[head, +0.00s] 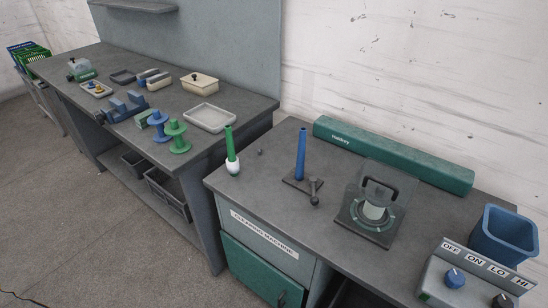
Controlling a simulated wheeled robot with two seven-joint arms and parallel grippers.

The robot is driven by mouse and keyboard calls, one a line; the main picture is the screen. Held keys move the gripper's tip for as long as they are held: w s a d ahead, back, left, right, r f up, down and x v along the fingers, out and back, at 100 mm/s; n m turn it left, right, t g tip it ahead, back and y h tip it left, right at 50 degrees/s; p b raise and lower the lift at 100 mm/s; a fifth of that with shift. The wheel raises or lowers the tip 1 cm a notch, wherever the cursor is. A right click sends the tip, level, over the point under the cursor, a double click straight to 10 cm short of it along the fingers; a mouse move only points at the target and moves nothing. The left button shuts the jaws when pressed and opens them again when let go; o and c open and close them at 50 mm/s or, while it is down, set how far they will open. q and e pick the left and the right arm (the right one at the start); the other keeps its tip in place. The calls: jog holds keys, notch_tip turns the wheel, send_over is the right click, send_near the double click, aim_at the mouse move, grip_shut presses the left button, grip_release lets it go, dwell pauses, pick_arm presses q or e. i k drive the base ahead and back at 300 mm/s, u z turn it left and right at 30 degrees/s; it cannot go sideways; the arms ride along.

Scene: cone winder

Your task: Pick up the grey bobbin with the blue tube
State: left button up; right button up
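A plain blue tube (301,154) stands upright on a small dark plate with a lever (313,190) on the right bench. I see no grey winding on it. On the left bench, small grey-and-blue pieces (149,76) lie close together; they are too small to tell whether one is the grey bobbin. A green tube (229,142) with a white winding (233,166) at its foot stands left of the blue tube. Neither of my grippers shows in the head view.
Blue (158,126) and green (178,137) spools stand near the left bench's front edge by a pale tray (210,117). The right bench holds a long green box (393,155), a dark handled device (373,212), a blue bin (503,237) and a knob panel (470,280).

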aim_at(300, 159)
jog(key=u, duration=1.7)
jog(key=i, duration=1.5)
jog(key=z, duration=3.35)
